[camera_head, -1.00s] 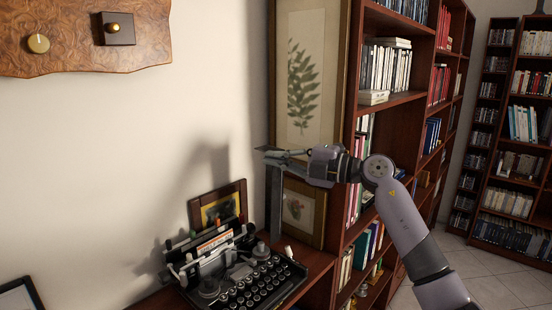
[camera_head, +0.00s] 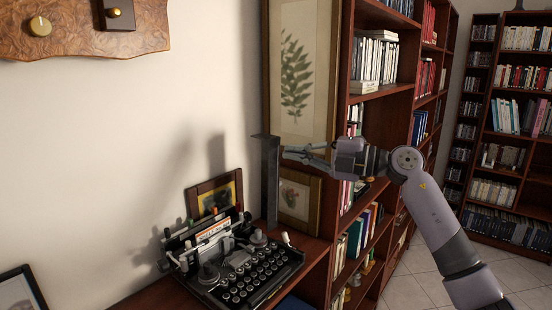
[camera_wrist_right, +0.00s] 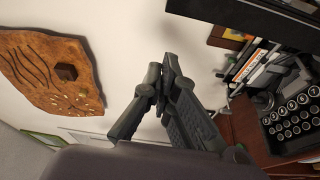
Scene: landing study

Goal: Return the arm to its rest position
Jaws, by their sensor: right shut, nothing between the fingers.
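My right arm (camera_head: 437,215) comes in from the lower right in the head view. Its gripper (camera_head: 287,152) points left in front of the framed fern print, above and to the right of the typewriter. The fingers are shut with nothing between them. In the right wrist view the gripper (camera_wrist_right: 162,72) shows with its fingertips together, against the white wall. My left gripper is not in view.
A black typewriter (camera_head: 250,274) sits on a wooden surface. A dark upright post (camera_head: 270,185) stands just left of the fingertips. A bookcase (camera_head: 398,95) stands behind the arm. A wooden wall panel (camera_head: 75,30) hangs at upper left.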

